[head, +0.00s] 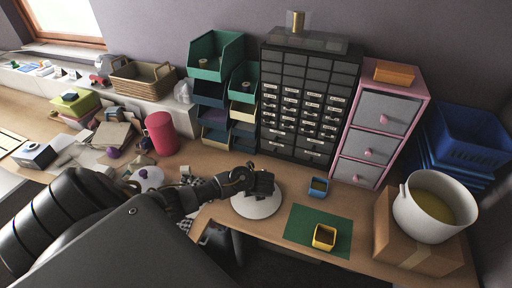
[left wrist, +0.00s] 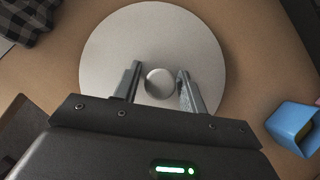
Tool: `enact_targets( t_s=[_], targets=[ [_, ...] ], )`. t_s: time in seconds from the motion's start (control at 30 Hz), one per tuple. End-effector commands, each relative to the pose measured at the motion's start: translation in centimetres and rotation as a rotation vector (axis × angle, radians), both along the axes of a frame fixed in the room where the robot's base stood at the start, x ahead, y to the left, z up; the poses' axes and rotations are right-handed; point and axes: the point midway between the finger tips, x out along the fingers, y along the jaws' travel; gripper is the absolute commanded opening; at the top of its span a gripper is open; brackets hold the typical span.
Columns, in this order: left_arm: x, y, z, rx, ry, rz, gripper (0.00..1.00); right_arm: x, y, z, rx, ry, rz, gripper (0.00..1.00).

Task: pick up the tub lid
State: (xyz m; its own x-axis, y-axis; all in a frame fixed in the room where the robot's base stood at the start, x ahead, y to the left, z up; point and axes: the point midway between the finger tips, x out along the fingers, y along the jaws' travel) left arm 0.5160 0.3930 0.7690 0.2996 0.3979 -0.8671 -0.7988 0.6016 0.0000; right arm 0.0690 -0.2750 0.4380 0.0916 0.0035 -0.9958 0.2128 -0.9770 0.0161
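The tub lid is a pale round disc (head: 257,207) lying flat near the front edge of the table. In the left wrist view the lid (left wrist: 110,50) fills the middle, with a small round knob (left wrist: 159,83) at its centre. My left gripper (head: 262,190) is over the lid. In the left wrist view its two fingers (left wrist: 159,85) are apart, one on each side of the knob, with a visible gap on both sides. My right gripper is not in view.
A small blue bin (head: 318,188) stands right of the lid. A yellow bin (head: 324,237) sits on a green mat (head: 297,224). A white tub (head: 412,212) stands on a cardboard box (head: 395,243) at the right. Black drawers (head: 305,100) stand behind. Checked cloth (left wrist: 40,15) lies nearby.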

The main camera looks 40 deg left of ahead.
Motion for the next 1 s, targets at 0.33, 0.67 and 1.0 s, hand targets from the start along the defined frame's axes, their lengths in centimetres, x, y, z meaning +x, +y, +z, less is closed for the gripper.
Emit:
enact_targets(
  t_s=[0.33,0.67,1.0],
  targets=[
    [0.0,0.0,0.0,0.000,0.000,0.000,0.06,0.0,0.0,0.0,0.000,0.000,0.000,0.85],
    [0.0,-0.1,0.8,-0.003,0.000,-0.001,0.02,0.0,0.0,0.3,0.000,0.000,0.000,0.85],
    [0.0,-0.2,7.1,-0.006,-0.003,0.000,0.02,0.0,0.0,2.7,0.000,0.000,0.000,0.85]
  ],
)
